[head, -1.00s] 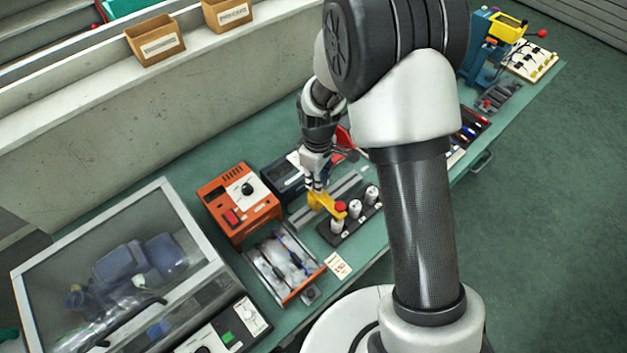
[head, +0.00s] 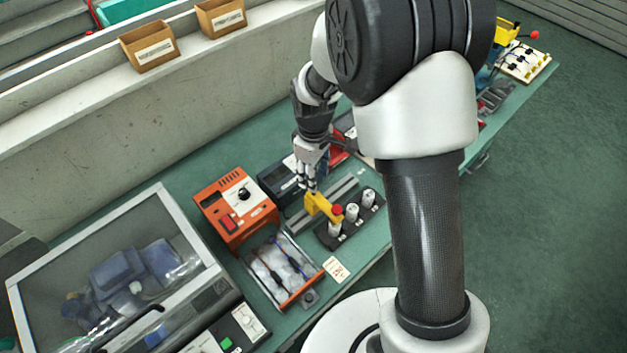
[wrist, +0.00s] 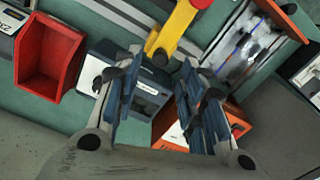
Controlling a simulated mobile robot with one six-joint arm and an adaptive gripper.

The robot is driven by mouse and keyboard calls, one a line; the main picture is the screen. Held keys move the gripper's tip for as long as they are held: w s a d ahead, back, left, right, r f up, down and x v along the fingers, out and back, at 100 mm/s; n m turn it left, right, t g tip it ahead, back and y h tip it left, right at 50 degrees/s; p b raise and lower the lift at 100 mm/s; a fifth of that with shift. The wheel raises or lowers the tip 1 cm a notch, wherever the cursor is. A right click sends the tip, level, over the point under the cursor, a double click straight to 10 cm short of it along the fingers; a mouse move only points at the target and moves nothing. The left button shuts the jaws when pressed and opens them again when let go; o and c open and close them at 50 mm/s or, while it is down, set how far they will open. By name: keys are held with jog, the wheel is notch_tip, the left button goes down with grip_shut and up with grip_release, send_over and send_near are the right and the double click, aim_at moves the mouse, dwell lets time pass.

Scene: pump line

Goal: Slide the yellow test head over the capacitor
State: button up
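The yellow test head (head: 318,205), with a red knob at its right end, sits on a grey rail at the black capacitor holder. It also shows at the top of the wrist view (wrist: 175,32). Its right end is at the nearest white capacitor (head: 334,228), whose lower part shows below it. I cannot tell how far it covers the top. Two more capacitors (head: 352,212) (head: 369,198) stand uncovered in the holder (head: 347,234). My gripper (wrist: 160,68) is open and empty, with its blue-padded fingers apart, just behind and above the test head.
An orange instrument (head: 235,208) and an open tray with cables (head: 281,266) stand left of the rail. A dark meter (head: 280,183) stands behind it. A red bin (wrist: 48,57) shows in the wrist view. A paper tag (head: 337,270) lies in front.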

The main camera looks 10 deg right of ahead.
notch_tip(320, 180, up, 8)
jog(key=shift+f, duration=0.15)
dwell(0.5)
jog(key=s+d+r+m+t, duration=0.2)
jog(key=s+d+r+m, duration=0.2)
jog(key=s+r, duration=0.6)
jog(key=s+d+r+m+t+b, duration=0.1)
jog(key=s+r+m, duration=0.1)
jog(key=s, duration=0.4)
jog(key=s+d+r+m+t, duration=0.1)
jog(key=s+d+m, duration=0.1)
jog(key=s+m, duration=0.2)
jog(key=s, duration=0.3)
jog(key=shift+d+r+t+b, duration=0.15)
jog(key=shift+r+t+b, duration=0.15)
jog(key=shift+r+b, duration=0.1)
jog(key=shift+s, duration=0.1)
